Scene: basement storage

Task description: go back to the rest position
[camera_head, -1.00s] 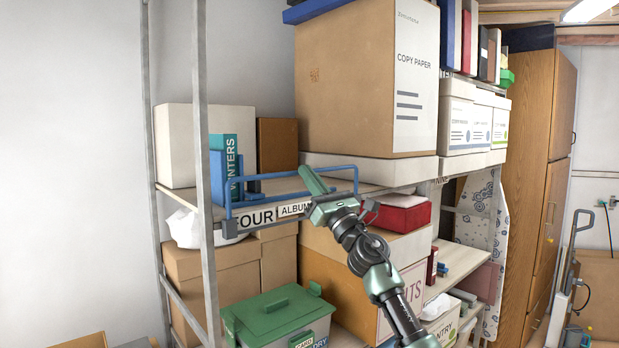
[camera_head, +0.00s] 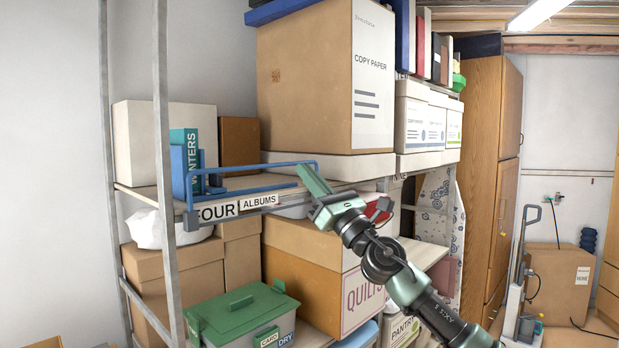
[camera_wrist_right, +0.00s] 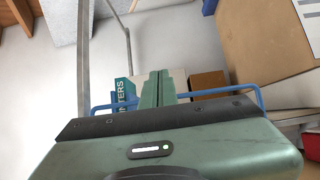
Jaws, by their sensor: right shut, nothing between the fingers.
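My right gripper (camera_head: 314,182) is a green and black gripper in front of the shelf unit in the head view. It is shut and empty, held just in front of the shelf edge by the "FOUR" and "ALBUMS" labels. In the right wrist view its two green fingers (camera_wrist_right: 158,88) lie together, pointing toward the shelf. My left gripper does not show in the head view.
A shelf post (camera_head: 164,150) stands left of the gripper. A blue wire frame (camera_head: 240,167) and a teal "WINTERS" book (camera_head: 187,160) are on the shelf close by. A large copy paper box (camera_head: 310,80) is above.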

